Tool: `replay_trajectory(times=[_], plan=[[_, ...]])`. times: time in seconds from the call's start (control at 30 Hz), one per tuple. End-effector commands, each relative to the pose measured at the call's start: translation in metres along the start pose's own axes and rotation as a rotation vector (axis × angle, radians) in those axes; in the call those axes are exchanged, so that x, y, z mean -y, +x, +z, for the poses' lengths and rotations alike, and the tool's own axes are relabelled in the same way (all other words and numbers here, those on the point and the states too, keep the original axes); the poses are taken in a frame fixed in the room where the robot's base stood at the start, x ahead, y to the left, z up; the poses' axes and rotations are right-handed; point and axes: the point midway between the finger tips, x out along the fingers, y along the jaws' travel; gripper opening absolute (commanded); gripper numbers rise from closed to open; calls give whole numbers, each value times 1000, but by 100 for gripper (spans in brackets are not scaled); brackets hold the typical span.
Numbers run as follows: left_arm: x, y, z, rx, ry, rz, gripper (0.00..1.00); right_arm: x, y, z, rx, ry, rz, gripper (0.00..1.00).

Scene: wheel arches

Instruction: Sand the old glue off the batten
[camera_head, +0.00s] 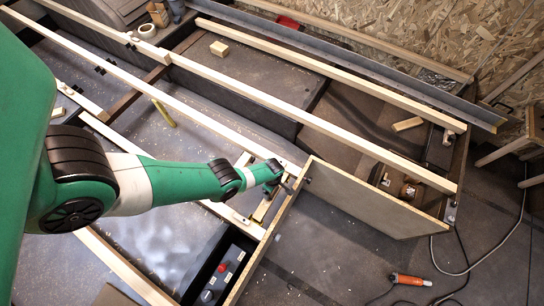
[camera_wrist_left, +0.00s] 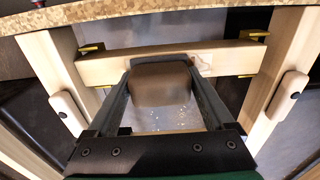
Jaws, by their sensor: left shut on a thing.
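The batten (camera_wrist_left: 108,68) is a pale wooden bar lying across the left wrist view, with yellow clamp pieces near both ends. My left gripper (camera_wrist_left: 162,88) is shut on a brown sanding block (camera_wrist_left: 162,84), held between its two black fingers. The block overlaps the middle of the batten in this view and hides part of it; I cannot tell whether they touch. In the head view my left gripper (camera_head: 284,184) is beside the upright panel, and the block is hidden there. My right gripper is not in view.
An upright panel (camera_head: 375,203) stands close to the right of my left gripper. Long wooden rails (camera_head: 300,112) cross the frame. A control box with buttons (camera_head: 222,268) sits below the arm. An orange-handled tool (camera_head: 410,280) lies on the floor with cables nearby.

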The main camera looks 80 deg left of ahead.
Motion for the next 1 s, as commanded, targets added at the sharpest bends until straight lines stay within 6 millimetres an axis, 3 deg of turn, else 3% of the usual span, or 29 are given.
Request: replay_trajectory(times=[0.33, 0.67, 1.0], plan=[[32, -3, 1, 1, 3, -3, 0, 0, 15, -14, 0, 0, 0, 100], [42, -1, 1, 1, 3, -3, 0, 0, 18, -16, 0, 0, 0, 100], [74, 1, 1, 1, 3, -3, 0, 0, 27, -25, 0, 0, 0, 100]])
